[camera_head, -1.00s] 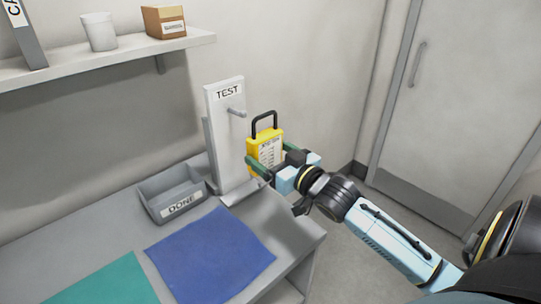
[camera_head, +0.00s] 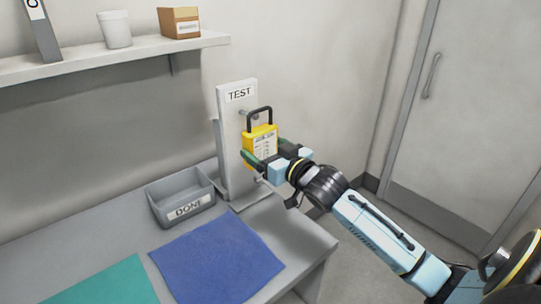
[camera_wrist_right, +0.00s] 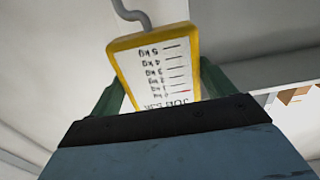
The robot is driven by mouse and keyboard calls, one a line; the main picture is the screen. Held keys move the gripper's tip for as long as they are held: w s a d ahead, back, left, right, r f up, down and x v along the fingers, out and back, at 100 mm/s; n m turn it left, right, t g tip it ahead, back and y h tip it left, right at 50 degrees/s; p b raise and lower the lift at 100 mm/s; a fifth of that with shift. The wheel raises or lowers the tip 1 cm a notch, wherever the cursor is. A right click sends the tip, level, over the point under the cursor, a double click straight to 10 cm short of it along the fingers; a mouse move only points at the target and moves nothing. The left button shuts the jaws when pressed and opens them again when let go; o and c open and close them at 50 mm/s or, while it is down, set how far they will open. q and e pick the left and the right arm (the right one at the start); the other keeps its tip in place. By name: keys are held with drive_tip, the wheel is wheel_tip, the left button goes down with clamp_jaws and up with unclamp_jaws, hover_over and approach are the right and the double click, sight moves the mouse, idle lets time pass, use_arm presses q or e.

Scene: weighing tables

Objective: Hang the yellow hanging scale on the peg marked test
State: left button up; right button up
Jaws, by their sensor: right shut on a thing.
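The yellow hanging scale (camera_head: 263,142) is upright, with a dark loop handle on top. My right gripper (camera_head: 262,158) is shut on its lower body. In the right wrist view the scale (camera_wrist_right: 160,70) sits between the green fingers (camera_wrist_right: 160,100), its kg markings upside down. The grey stand (camera_head: 232,150) bears the label TEST and a short peg (camera_head: 248,113). The scale's handle is right at the peg in the head view; I cannot tell whether the peg is through the loop. My left gripper is not in view.
A grey bin (camera_head: 181,198) marked DONE stands left of the stand. A blue mat (camera_head: 217,258) and a green mat (camera_head: 108,284) lie on the table. A shelf (camera_head: 110,59) above holds a white cup (camera_head: 115,29) and a cardboard box (camera_head: 179,22).

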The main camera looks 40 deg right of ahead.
drive_tip(key=w+b, duration=0.1)
drive_tip(key=w, duration=0.1)
drive_tip(key=w+f+b, duration=0.1)
drive_tip(key=w, duration=0.2)
drive_tip(key=shift+w+a, duration=0.2)
drive_tip(key=shift+w, duration=0.15)
idle(0.3)
drive_tip(key=shift+f, duration=0.1)
idle(0.5)
drive_tip(key=o, duration=1)
drive_tip(key=shift+o, duration=0.5)
drive_tip(key=shift+f, duration=0.15)
drive_tip(key=s+d, duration=0.1)
drive_tip(key=s, duration=1.2)
drive_tip(key=shift+s, duration=0.2)
